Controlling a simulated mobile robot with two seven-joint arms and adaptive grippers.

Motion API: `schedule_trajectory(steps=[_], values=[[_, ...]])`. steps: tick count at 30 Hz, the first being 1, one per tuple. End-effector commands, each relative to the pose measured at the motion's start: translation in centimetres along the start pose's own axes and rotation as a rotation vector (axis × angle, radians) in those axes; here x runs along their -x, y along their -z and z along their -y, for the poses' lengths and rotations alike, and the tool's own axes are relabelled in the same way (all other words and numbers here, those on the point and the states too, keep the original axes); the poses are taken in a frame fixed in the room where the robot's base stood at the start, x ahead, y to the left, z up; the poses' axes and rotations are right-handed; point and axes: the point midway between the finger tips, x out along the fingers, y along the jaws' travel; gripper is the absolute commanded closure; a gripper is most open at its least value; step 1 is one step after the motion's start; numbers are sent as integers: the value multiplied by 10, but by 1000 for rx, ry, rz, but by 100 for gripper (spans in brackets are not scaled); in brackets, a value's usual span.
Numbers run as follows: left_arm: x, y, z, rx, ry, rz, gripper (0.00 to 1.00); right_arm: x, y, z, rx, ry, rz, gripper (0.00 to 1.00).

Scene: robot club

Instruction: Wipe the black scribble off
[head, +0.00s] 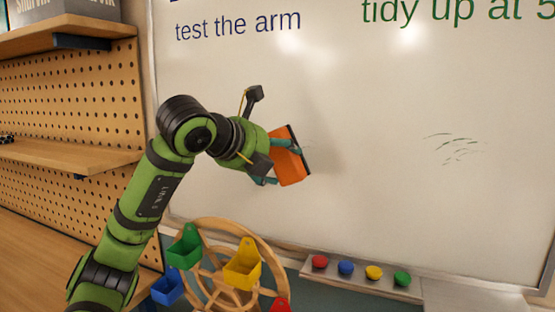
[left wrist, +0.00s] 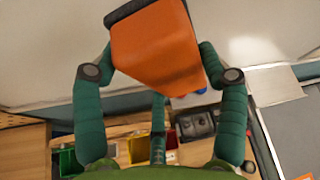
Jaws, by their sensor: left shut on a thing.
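An orange eraser (head: 290,168) with a dark pad is held by my left gripper (head: 283,163), in front of the left part of the whiteboard (head: 385,205). Its dark pad faces the board; I cannot tell whether it touches. In the left wrist view the eraser (left wrist: 155,55) sits between the teal fingers, which are shut on it. The scribble (head: 456,148) shows as a patch of faint, broken dark strokes on the right part of the board, well to the right of the eraser. My right gripper is not in view.
Blue writing (head: 238,25) and green writing (head: 458,10) stand higher on the board. A ledge (head: 336,276) below carries red, blue, yellow and green round pieces. A wooden wheel (head: 212,226) with coloured buckets stands at lower left, beside pegboard shelves (head: 70,155). Board between eraser and scribble is clear.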

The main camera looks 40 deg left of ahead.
Motion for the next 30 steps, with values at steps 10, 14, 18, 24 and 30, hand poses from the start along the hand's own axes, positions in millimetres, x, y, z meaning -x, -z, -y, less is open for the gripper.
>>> schedule_trajectory(steps=[10,14,18,24,30], values=[[4,2,0,0,1,1,60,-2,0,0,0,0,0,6],[13,7,0,0,2,3,60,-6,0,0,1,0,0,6],[24,12,0,0,1,3,60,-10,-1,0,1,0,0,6],[27,13,0,0,0,1,60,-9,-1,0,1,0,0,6],[27,13,0,0,0,1,60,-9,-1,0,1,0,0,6]])
